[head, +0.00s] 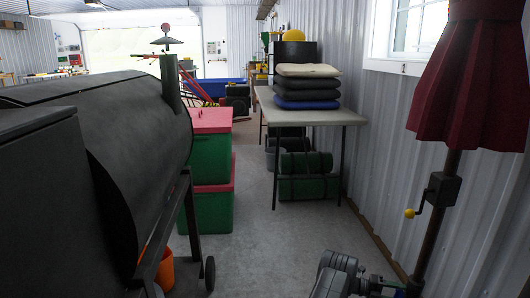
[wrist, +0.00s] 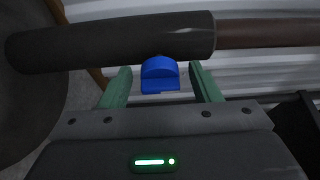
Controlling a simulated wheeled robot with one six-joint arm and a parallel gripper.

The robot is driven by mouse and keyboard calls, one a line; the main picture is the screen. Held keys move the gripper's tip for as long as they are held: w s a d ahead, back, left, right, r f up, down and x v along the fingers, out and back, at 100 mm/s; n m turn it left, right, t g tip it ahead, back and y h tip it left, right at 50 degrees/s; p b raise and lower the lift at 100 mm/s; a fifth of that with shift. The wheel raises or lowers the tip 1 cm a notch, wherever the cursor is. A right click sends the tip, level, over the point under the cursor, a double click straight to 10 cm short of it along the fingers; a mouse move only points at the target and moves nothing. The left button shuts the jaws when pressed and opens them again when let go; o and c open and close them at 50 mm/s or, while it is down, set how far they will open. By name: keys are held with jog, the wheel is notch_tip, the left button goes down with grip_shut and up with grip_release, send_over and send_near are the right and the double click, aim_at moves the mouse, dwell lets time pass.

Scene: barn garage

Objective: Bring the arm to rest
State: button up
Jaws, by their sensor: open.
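My gripper (wrist: 160,70) is open in the wrist view, with one green finger on each side. A blue knob (wrist: 160,75) on a dark tube shows between the fingertips, with a gap to either finger. I cannot tell how far in front of the fingers it is. The dark tube (wrist: 110,42) runs across the top of the wrist view, with a brown pole (wrist: 265,32) coming out of it. My arm (head: 340,274) shows at the bottom of the head view, low beside the parasol pole; the fingers cannot be made out there.
A closed red parasol (head: 470,75) with a crank stands at the right by the wall. A black smoker grill (head: 120,150) fills the left. Green bins with red lids (head: 210,160) and a table with stacked cushions (head: 320,115) stand behind. The floor (head: 270,240) between is clear.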

jog(key=p+v, duration=0.3)
jog(key=v, duration=1.1)
jog(key=b+x, duration=0.3)
jog(key=x, duration=1.1)
jog(key=shift+s+d+f, duration=0.1)
jog(key=shift+f, duration=0.05)
jog(key=shift+r+m, duration=0.2)
jog(key=shift+m, duration=0.1)
jog(key=shift+m+t+y, duration=0.3)
jog(key=shift+m+y, duration=0.1)
jog(key=shift+m, duration=0.3)
jog(key=m+t+y, duration=0.1)
jog(key=m, duration=0.2)
jog(key=shift+r, duration=0.1)
jog(key=m+t+y, duration=0.1)
jog(key=m, duration=0.2)
jog(key=m+t, duration=0.1)
jog(key=m, duration=0.1)
jog(key=m+t+p, duration=0.1)
jog(key=m+t, duration=0.1)
jog(key=shift+s+r+y, duration=0.15)
jog(key=shift+y, duration=0.25)
jog(key=shift+m+t+p, duration=0.5)
jog(key=shift+m+p, duration=0.15)
jog(key=shift+m, duration=0.05)
